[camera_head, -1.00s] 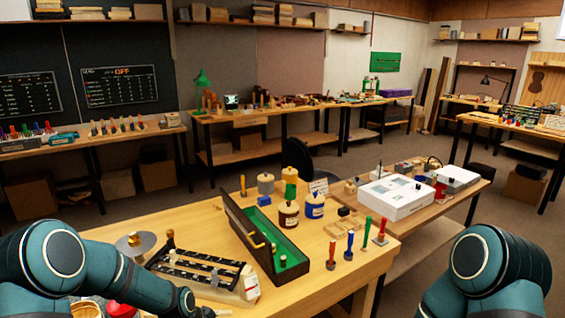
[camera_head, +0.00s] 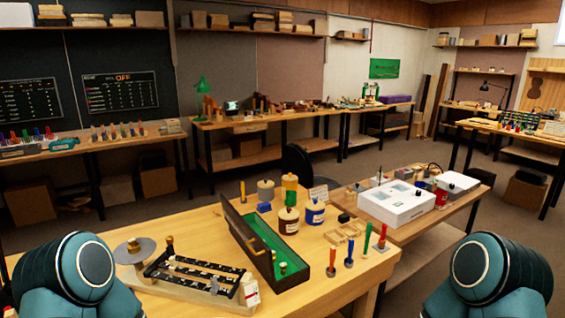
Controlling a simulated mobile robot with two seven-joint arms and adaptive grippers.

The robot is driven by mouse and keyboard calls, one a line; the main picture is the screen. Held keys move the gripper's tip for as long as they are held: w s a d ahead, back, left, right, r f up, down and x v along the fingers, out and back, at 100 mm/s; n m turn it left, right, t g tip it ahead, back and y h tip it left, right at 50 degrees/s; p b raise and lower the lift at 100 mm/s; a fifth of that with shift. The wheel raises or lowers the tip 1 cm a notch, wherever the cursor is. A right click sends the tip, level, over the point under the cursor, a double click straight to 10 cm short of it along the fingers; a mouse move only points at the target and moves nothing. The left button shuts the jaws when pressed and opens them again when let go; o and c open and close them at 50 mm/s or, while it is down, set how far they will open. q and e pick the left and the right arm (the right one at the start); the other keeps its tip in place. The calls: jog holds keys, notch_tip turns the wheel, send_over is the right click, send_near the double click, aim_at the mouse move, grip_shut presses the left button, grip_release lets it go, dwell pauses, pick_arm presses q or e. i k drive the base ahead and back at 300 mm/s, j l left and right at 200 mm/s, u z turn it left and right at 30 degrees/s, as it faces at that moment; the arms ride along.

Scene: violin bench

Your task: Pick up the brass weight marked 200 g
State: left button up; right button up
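Several small brass pieces show on the wooden bench (camera_head: 325,285), but no 200 g marking can be read. One brass knob-shaped piece (camera_head: 169,247) stands at the back end of a black slotted frame (camera_head: 200,272). Another brass piece (camera_head: 133,245) sits on a round grey disc (camera_head: 124,254) at the left. A small brass piece (camera_head: 283,268) and a brass bar (camera_head: 256,246) are in the open green-lined case (camera_head: 262,240). I cannot tell which is the 200 g weight. Only parts of my two arms show at the bottom corners; both grippers are out of view.
Brown (camera_head: 288,221) and blue (camera_head: 315,211) jars stand behind the case. Upright tools with red (camera_head: 382,236) and green (camera_head: 367,238) handles stand right of it. A white box (camera_head: 396,203) stands on the adjoining bench.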

aim_at(133, 246)
jog(key=k+u, duration=0.1)
jog(key=u, duration=0.95)
jog(key=z, duration=0.1)
jog(key=i+l, duration=0.05)
